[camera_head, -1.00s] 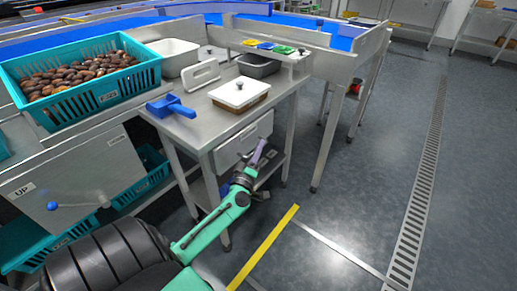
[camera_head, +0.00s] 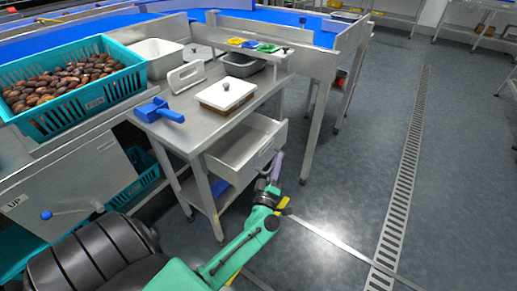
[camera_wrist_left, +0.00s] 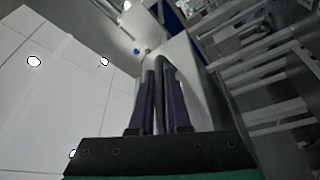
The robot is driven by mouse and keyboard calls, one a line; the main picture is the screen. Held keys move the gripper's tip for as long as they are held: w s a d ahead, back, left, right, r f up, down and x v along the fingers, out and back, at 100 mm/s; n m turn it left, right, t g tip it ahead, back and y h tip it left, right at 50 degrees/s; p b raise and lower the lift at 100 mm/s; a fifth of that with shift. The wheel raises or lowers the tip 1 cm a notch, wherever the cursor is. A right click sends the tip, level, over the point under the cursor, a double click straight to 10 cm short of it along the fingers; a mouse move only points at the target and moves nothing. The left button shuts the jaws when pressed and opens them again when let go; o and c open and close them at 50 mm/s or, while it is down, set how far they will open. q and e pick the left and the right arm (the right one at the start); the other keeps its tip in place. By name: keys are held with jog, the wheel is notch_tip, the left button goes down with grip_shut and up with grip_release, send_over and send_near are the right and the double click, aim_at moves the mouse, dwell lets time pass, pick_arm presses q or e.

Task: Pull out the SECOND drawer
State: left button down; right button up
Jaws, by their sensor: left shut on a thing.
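A grey metal drawer (camera_head: 259,157) under the steel worktable stands pulled out, its inside showing empty where I can see. It is the only drawer I can make out there. My left gripper (camera_head: 277,160) is at the front of this drawer, shut on its handle. In the left wrist view, the two dark fingers (camera_wrist_left: 162,95) close on either side of the dark handle bar (camera_wrist_left: 163,72), and the pale drawer front (camera_wrist_left: 188,65) rises beyond. The fingers cover part of the handle. My right gripper is not in view.
On the worktable (camera_head: 190,130) are a lidded white container (camera_head: 226,96), a blue scoop (camera_head: 160,111) and a grey tub (camera_head: 242,66). A teal crate of dates (camera_head: 122,92) stands at the left. Open floor (camera_head: 360,170) lies right of the drawer.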

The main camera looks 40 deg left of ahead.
pick_arm(q)
jog(key=d, duration=0.8)
jog(key=shift+d+p, duration=0.15)
jog(key=shift+p, duration=0.15)
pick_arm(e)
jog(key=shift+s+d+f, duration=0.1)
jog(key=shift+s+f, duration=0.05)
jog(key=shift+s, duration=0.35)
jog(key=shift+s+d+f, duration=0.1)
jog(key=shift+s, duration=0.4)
pick_arm(q)
jog(key=shift+w, duration=0.1)
jog(key=c, duration=0.9)
grip_release()
jog(key=v, duration=1.4)
jog(key=shift+s, duration=0.3)
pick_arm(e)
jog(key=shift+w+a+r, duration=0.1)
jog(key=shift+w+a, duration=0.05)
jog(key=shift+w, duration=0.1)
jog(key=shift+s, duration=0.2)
